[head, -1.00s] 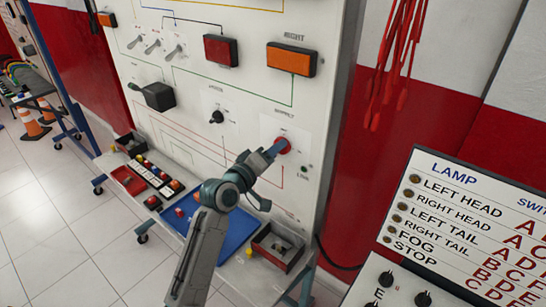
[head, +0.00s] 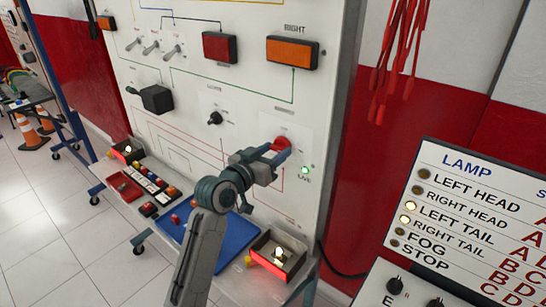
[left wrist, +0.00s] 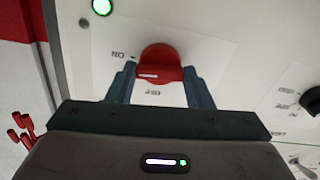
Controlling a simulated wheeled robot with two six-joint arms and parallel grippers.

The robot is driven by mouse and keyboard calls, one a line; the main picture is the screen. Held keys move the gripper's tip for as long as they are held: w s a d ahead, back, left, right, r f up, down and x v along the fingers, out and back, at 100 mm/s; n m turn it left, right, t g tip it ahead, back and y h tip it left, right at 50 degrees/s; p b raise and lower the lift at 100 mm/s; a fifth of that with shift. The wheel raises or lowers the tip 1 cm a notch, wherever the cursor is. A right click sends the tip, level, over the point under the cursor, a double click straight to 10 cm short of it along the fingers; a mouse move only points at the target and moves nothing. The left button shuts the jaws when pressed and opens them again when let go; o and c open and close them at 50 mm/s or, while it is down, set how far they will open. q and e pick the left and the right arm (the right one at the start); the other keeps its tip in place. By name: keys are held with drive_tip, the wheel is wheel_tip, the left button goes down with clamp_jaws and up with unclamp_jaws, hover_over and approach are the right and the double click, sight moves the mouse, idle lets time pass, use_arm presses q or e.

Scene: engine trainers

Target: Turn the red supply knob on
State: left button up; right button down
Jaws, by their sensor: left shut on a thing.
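The red supply knob (head: 281,142) is on the white panel, low and right of centre in the head view. My left gripper (head: 276,153) is shut on it, one finger at each side. In the left wrist view the red knob (left wrist: 160,58) sits between the fingers of my left gripper (left wrist: 160,75). Its grip bar lies level there, with the white mark towards the side printed ON; OFF is printed below. A green lamp (head: 305,170) marked LIVE glows beside the knob; it also shows in the left wrist view (left wrist: 102,7). My right gripper is not in view.
A black knob (head: 215,118) and a black box (head: 157,98) are on the panel. A blue tray (head: 230,238) and boxes with lit bulbs (head: 262,262) stand below. A lamp board (head: 450,215) shows lit tail lights at right. Red leads (head: 390,70) hang nearby.

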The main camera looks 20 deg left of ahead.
use_arm(q)
drive_tip(key=shift+f+m, duration=0.15)
drive_tip(key=shift+m, duration=0.45)
drive_tip(key=shift+b, duration=0.3)
drive_tip(key=o, duration=1)
drive_tip(key=shift+b+v, duration=1.3)
drive_tip(key=shift+v, duration=4.1)
